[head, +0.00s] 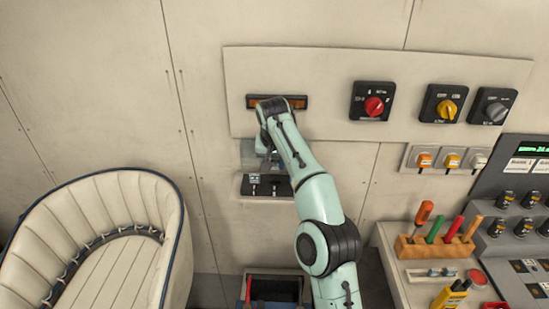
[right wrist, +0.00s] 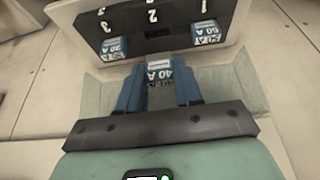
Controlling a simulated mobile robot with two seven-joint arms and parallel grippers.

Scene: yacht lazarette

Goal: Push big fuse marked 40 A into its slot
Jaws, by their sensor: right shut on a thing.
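The big fuse marked 40 A (right wrist: 160,72) is blue with a white label. It sits between the two blue fingers of my right gripper (right wrist: 160,90), which is shut on it. In the right wrist view the fuse is just in front of the black fuse block (right wrist: 150,22), in line with the middle slot, number 2 (right wrist: 155,33), which looks dark and empty. In the head view my right gripper (head: 264,166) is just above the fuse block (head: 256,189), partly hidden by my wrist. I cannot tell whether the fuse touches the slot. My left gripper is out of view.
Two labelled fuses sit in slot 3 (right wrist: 114,48) and slot 1 (right wrist: 206,33), on either side. A translucent cover (head: 248,153) is raised at the block. A white seat (head: 105,240) stands at left. A tool rack (head: 435,247) and control panel stand at right.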

